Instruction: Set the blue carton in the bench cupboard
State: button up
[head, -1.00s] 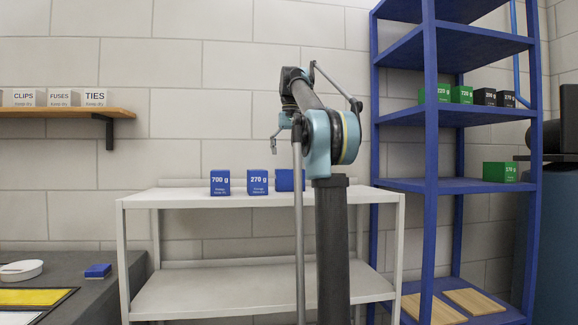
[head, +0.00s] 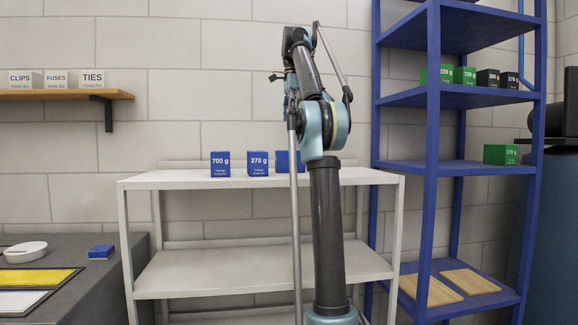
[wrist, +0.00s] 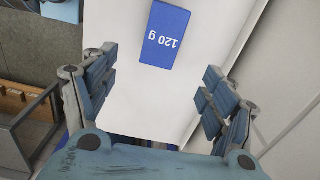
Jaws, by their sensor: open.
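Several blue cartons are in view. On the white rack's top stand a blue carton marked 700 g (head: 220,164), one marked 270 g (head: 258,163), and a third (head: 282,162) partly hidden behind my arm. In the wrist view a blue carton marked 120 g (wrist: 163,35) stands on a white surface, ahead of and between my fingers. My gripper (wrist: 158,68) is open and empty, with its fingers apart from the carton. In the head view I cannot make out its fingers clearly. No bench cupboard can be made out.
The white rack (head: 150,182) has a clear lower shelf. A blue shelf unit (head: 430,170) with green and black boxes stands right. A grey bench (head: 75,280) at left holds a white dish (head: 25,252) and a small blue item (head: 101,252). A wall shelf (head: 60,95) hangs above.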

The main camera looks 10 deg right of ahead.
send_over(290, 159)
jog(key=w+d, duration=0.1)
jog(key=w, duration=0.2)
notch_tip(290, 159, down, 12)
jog(key=shift+d+r, duration=0.1)
jog(key=shift+d, duration=0.05)
jog(key=f, duration=0.2)
jog(key=a+f, duration=0.1)
jog(key=f, duration=0.1)
jog(key=shift+w, duration=0.2)
jog(key=shift+f, duration=0.75)
jog(key=shift+d, duration=0.1)
jog(key=c, duration=1.3)
jog(key=shift+r, duration=0.1)
